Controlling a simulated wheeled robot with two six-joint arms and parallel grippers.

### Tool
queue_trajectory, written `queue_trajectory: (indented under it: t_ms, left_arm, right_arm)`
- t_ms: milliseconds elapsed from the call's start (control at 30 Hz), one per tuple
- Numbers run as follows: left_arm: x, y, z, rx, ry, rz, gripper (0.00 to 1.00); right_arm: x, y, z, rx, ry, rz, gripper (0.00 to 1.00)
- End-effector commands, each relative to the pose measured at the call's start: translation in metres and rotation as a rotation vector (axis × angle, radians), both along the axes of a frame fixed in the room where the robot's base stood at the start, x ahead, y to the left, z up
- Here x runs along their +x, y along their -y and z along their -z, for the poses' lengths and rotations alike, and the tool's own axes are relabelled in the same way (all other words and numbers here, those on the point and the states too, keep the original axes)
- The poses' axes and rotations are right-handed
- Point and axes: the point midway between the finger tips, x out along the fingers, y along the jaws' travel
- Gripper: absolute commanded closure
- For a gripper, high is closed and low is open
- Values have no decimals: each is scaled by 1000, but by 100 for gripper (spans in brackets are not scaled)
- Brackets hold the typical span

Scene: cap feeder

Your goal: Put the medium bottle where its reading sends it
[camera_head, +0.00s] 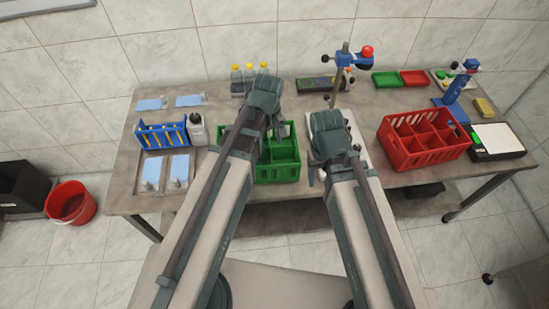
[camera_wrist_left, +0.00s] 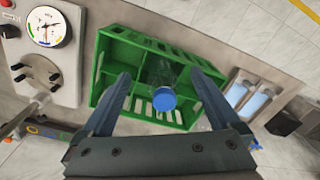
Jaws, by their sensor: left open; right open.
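A clear bottle (camera_wrist_left: 160,72) with a blue cap (camera_wrist_left: 163,100) stands in a compartment of the green crate (camera_wrist_left: 104,60) in the left wrist view. The green crate (camera_head: 277,174) also shows near the table's middle in the head view. My left gripper (camera_wrist_left: 157,76) is open, with its fingers on either side of the bottle in the picture; I cannot tell whether they touch it. In the head view my left gripper (camera_head: 275,126) is over the crate and hides part of it. My right gripper (camera_head: 316,172) is open and empty right of the crate. A round gauge (camera_wrist_left: 48,27) shows a dial and needle; its exact reading is too small.
A red divided crate (camera_head: 423,145) stands right. Small green (camera_head: 387,79) and red (camera_head: 414,77) trays lie behind it. A blue rack (camera_head: 162,134), a white bottle (camera_head: 197,130) and several yellow-capped bottles (camera_head: 237,80) stand left and behind. A red bucket (camera_head: 70,204) is on the floor.

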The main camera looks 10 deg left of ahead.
Motion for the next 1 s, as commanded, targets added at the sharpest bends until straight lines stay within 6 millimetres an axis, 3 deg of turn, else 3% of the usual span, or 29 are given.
queue_trajectory:
  t_ms: [33,200,400,800,1000]
  left_arm:
    - [-23,13,0,8,-9,160,4]
    - [-66,41,-1,31,-46,647,4]
    - [-93,56,-1,44,-77,985,4]
    - [-97,59,-1,46,-84,1059,4]
    - [-97,59,24,46,-84,1058,4]
  right_arm:
    - [0,0,0,0,0,0,31]
    - [0,0,0,0,0,0,31]
    - [0,0,0,0,0,0,31]
    - [0,0,1,0,0,0,31]
    - [0,0,26,0,0,0,31]
